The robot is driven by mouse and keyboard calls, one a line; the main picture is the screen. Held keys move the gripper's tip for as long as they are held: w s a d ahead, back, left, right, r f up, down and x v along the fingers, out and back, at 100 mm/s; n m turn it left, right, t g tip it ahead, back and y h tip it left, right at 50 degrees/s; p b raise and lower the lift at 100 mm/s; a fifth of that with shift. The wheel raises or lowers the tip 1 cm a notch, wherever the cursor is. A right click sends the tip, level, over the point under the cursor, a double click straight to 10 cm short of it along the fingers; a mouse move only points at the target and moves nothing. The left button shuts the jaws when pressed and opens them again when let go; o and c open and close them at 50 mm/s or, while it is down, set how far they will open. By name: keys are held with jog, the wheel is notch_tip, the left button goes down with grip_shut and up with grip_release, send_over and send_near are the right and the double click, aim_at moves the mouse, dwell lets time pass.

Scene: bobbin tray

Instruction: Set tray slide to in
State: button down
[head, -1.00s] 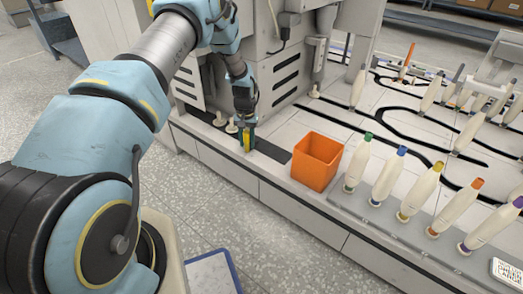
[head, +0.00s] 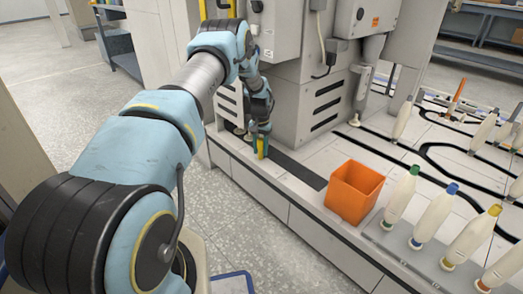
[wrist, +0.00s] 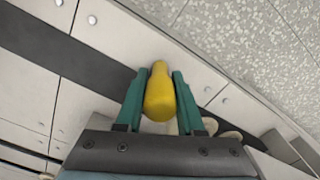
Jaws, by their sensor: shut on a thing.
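A yellow handle (wrist: 160,95), which I take to be the tray slide's, stands upright between the green fingers of my gripper (wrist: 161,76) in the wrist view. My gripper (head: 261,145) is shut on it and points down in the head view. Only a little yellow (head: 261,149) shows there. The strip also shows in the wrist view (wrist: 62,45). The slide's base under the handle is hidden by my gripper.
An orange bin (head: 353,193) stands right of the strip. Bobbins with coloured tops, such as a green-topped one (head: 400,198), stand in a row further right. The grey machine (head: 310,85) rises behind.

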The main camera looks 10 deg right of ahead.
jog(key=c, duration=0.5)
grip_release()
jog(key=shift+s+d, duration=0.1)
